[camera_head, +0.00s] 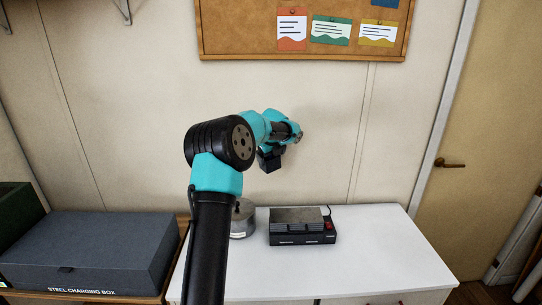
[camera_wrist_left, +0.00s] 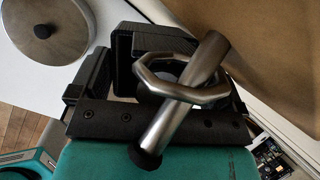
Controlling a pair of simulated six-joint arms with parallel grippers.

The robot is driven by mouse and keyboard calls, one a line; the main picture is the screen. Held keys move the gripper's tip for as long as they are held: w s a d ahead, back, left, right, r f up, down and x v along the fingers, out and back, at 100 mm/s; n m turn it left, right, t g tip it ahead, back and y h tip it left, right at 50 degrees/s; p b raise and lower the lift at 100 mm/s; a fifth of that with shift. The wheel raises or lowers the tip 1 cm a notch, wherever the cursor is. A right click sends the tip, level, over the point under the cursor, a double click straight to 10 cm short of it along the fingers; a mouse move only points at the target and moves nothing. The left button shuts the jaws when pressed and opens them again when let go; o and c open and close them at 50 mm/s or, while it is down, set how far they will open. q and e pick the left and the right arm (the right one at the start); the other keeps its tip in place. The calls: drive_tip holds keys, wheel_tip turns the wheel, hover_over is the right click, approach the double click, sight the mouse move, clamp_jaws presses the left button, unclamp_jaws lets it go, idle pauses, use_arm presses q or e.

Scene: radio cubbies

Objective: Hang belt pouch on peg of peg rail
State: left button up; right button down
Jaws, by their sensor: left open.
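My left gripper (camera_head: 279,150) is raised in front of the pale wall, above the white cabinet. It is small and partly hidden by its own wrist in the head view. In the left wrist view, its black jaws (camera_wrist_left: 165,62) are open. A shiny metal ring and a metal rod with a dark end (camera_wrist_left: 183,95) cross in front of the jaws there; I cannot tell what they belong to or whether the jaws touch them. I cannot make out the belt pouch or the peg rail in either view. My right gripper is not in view.
A black device with a grey top (camera_head: 303,225) and a round metal tin (camera_head: 243,220) stand on the white cabinet (camera_head: 385,255). The tin's knobbed lid shows in the left wrist view (camera_wrist_left: 45,45). A dark charging box (camera_head: 90,250) is at left. A corkboard (camera_head: 240,30) hangs above.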

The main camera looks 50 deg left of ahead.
use_arm(q)
drive_tip(key=shift+r, duration=0.1)
drive_tip(key=v, duration=1.7)
drive_tip(key=shift+d, duration=0.15)
